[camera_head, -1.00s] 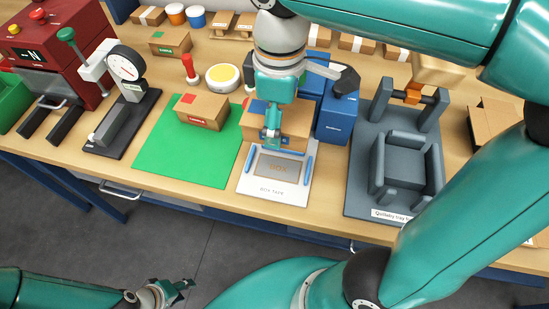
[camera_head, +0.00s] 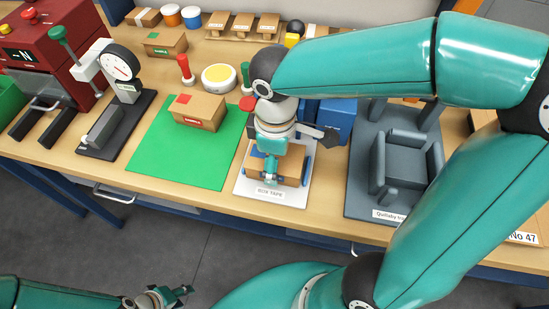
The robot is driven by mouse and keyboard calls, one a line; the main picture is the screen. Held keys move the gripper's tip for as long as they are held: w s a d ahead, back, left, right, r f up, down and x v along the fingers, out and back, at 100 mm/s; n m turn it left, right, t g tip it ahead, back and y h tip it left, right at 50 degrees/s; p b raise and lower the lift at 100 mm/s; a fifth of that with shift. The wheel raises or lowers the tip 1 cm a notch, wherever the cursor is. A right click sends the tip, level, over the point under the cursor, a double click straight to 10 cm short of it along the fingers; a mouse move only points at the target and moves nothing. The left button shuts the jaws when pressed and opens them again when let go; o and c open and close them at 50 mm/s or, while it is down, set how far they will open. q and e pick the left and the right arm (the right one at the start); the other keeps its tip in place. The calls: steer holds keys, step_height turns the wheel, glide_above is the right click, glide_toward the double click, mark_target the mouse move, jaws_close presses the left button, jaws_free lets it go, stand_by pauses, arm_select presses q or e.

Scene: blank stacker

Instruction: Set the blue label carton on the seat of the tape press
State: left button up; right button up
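The blue label carton (camera_head: 290,166) is brown, with part of its blue label showing beside my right gripper. It is at the white plate (camera_head: 244,187) of the tape press, marked BOX TAPE, between the blue side guides. I cannot tell whether it rests on the plate or is just above it. My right gripper (camera_head: 271,170) points down over the carton and is shut on it, one finger against the front face. The gripper hides part of the carton and most of the seat. My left gripper (camera_head: 172,297) is open and empty, low in front of the table.
A red-label carton (camera_head: 198,110) stands on the green mat (camera_head: 170,160) to the left. A scale (camera_head: 120,110) and a red machine (camera_head: 40,60) are farther left. A grey tray former (camera_head: 405,165) stands to the right. Blue boxes (camera_head: 335,118) are behind the press.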

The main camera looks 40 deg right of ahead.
steer(key=o, duration=1.2)
steer(key=shift+f, duration=0.1)
steer(key=shift+r, duration=0.35)
step_height(320, 180, up, 12)
steer(key=shift+s+a+f+p, duration=0.1)
steer(key=shift+f+p, duration=0.1)
steer(key=shift+p, duration=0.65)
